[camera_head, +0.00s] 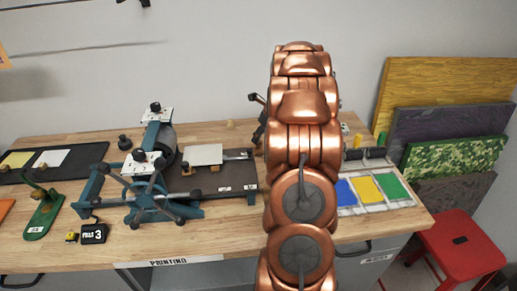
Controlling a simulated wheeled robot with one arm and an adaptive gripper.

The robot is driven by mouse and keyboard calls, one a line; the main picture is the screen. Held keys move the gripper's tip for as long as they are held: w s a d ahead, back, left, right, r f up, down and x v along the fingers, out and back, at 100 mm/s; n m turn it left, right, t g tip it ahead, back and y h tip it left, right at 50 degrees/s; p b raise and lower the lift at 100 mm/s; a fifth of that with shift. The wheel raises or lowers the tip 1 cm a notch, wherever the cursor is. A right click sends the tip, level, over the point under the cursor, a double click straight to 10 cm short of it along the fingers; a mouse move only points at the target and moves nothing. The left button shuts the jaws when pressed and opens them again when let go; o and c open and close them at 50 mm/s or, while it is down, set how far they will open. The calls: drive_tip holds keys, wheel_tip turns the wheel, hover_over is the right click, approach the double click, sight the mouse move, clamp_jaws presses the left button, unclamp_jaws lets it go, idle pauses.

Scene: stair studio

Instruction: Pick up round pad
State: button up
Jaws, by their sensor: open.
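No round pad can be named with certainty. A small dark round piece with a knob-like top (124,142) stands on the wooden table (240,228) behind the blue press, at the left. A small pale round piece (230,124) lies near the table's back edge. My copper arm rises through the middle of the view and hides the table behind it. My gripper cannot be made out. A dark slanted part (258,128) shows at the arm's left edge; I cannot tell what it belongs to.
A blue press with a spoked wheel (152,188) and dark bed stands left of my arm. A green stand (44,215) and dark board are farther left. A tray of blue, yellow and green pads (370,188) lies right. A red stool (460,243) and leaning panels (450,125) stand beyond.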

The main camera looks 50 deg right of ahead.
sight(259, 146)
drive_tip(key=shift+d+p+x, duration=0.1)
drive_tip(key=shift+p+x, duration=0.4)
drive_tip(key=shift+x, duration=0.75)
drive_tip(key=shift+d+p+x, duration=0.15)
drive_tip(key=shift+p+x, duration=0.3)
drive_tip(key=shift+x, duration=0.8)
drive_tip(key=shift+s, duration=0.15)
clamp_jaws()
